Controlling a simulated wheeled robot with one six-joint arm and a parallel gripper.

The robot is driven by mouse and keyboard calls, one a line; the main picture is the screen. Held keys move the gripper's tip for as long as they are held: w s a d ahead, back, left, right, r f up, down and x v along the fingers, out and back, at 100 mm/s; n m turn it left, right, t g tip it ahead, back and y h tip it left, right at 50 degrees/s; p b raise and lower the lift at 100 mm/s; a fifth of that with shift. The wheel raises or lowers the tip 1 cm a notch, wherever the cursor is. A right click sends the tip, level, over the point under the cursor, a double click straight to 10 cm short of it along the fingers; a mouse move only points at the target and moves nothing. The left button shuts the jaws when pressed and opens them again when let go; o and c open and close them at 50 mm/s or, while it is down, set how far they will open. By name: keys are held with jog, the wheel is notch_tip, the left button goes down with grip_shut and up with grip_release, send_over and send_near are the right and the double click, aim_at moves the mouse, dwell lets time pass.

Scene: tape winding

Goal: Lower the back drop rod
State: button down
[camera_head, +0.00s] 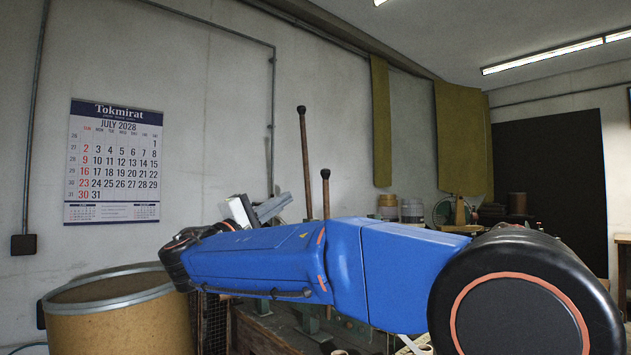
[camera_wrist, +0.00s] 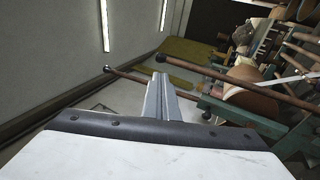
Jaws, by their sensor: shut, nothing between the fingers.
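Two brown drop rods with dark knobs stand upright in the head view: a taller-looking one (camera_head: 307,160) and a shorter-looking one (camera_head: 326,200). I cannot tell for sure which is the back one. Their lower parts are hidden behind my blue arm. My gripper (camera_head: 276,205) is left of both rods, its grey fingers shut and empty. In the wrist view the shut fingers (camera_wrist: 160,82) point toward the rods. One rod (camera_wrist: 132,76) runs behind the fingers, and the other rod (camera_wrist: 205,70) lies just beyond the tips. Contact is not clear.
The green machine frame (camera_wrist: 235,108) carries a brown roll (camera_wrist: 250,92) at the right of the wrist view. A drum (camera_head: 120,310) stands at the lower left of the head view. A wall calendar (camera_head: 113,160) hangs behind it. The air above the rods looks clear.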

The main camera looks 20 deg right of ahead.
aim_at(323, 175)
jog(key=x, duration=1.4)
jog(key=shift+d, duration=0.1)
jog(key=shift+d, duration=0.1)
